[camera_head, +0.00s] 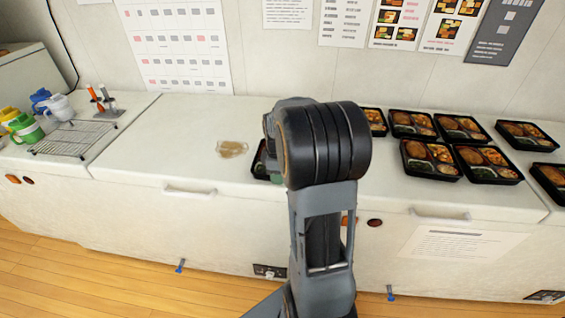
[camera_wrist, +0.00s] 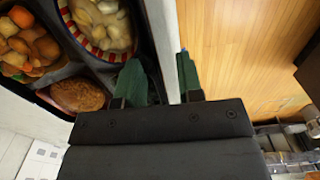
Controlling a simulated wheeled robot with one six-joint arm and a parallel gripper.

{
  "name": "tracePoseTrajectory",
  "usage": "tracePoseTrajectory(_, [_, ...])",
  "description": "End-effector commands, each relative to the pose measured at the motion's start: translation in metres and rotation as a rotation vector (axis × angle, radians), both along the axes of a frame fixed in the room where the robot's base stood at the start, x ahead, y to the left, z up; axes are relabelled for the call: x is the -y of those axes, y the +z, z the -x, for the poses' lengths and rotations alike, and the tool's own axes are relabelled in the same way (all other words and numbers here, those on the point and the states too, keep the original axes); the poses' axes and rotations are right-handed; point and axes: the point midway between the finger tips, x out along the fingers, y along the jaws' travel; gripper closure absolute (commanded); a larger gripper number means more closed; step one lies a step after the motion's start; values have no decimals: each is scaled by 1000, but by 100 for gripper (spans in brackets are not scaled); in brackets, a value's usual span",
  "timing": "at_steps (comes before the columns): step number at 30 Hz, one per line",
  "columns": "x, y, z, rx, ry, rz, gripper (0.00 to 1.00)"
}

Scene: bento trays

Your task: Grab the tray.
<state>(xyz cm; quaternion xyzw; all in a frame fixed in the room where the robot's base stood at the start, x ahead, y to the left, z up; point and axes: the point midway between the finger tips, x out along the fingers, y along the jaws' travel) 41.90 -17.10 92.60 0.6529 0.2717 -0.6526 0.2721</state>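A black bento tray (camera_wrist: 147,40) with food in its compartments fills the upper left of the wrist view. In the head view only a bit of a dark tray (camera_head: 259,158) shows at the left of my arm; the rest is hidden. My gripper (camera_wrist: 160,72) is open, with its two green fingers apart. The left finger overlaps the tray's inner side and the right finger shows beyond its edge, against the floor. The tray's near rim appears between them; I cannot tell whether they touch it.
Several other filled trays (camera_head: 431,160) stand on the white freezer tops at the right. A brownish patch or item (camera_head: 231,149) lies left of my arm. A wire rack (camera_head: 76,139) and cups (camera_head: 26,128) are at the far left.

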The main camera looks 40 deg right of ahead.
Motion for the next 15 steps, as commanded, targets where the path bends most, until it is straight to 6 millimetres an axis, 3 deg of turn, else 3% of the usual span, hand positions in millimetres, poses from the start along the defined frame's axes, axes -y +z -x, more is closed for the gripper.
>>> tracePoseTrajectory(3, [0, 0, 0, 0, 0, 0, 67])
tracePoseTrajectory(13, [0, 0, 0, 0, 0, 0, 98])
tracePoseTrajectory(15, [0, 0, 0, 0, 0, 0, 100])
